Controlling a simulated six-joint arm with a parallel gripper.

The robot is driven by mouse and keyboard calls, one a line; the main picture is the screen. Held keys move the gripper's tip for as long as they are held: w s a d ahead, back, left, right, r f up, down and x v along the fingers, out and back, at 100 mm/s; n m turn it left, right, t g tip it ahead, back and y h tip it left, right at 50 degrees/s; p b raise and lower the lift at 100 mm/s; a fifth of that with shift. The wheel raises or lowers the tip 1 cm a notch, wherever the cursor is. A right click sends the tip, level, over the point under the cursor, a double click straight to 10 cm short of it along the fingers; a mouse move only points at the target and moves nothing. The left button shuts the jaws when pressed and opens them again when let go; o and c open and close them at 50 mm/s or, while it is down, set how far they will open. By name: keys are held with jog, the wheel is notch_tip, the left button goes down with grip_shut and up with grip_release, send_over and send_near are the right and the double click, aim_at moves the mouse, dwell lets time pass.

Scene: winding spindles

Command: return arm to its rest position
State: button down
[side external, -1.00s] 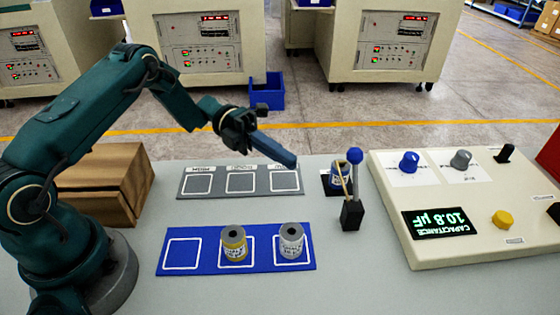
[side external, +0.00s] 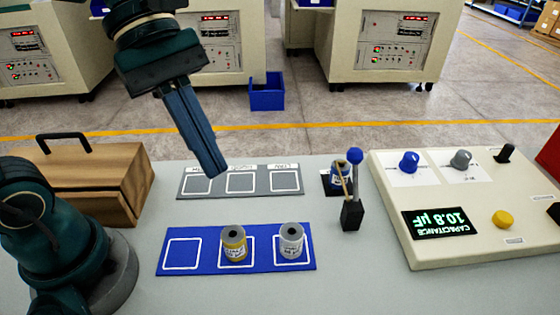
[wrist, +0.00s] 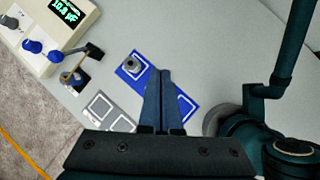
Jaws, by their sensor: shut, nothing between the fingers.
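My gripper (side external: 218,170) is shut and empty, its blue fingers pointing down and a little right above the left part of the grey mat in the side external view. In the wrist view its fingers (wrist: 163,75) are together, in front of part of the blue mat (wrist: 189,106). The upper arm is raised partly out of the side external frame.
A blue mat (side external: 205,266) holds a yellow-labelled spool (side external: 234,244) and a white-labelled spool (side external: 291,241); its left square is empty. The grey mat (side external: 212,192) is empty. A blue-labelled spool (side external: 339,174) stands by a black post (side external: 351,214). A capacitance panel (side external: 480,205) and wooden box (side external: 110,180) flank them.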

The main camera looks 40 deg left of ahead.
jog(key=s+a+f+m+t+y, duration=0.2)
jog(key=a+f+m+t+y, duration=0.2)
jog(key=a+m, duration=0.5)
jog(key=m+t+y, duration=0.1)
jog(key=m+y, duration=0.1)
jog(key=m, duration=0.5)
jog(key=shift+s+t, duration=0.2)
jog(key=shift+t, duration=0.1)
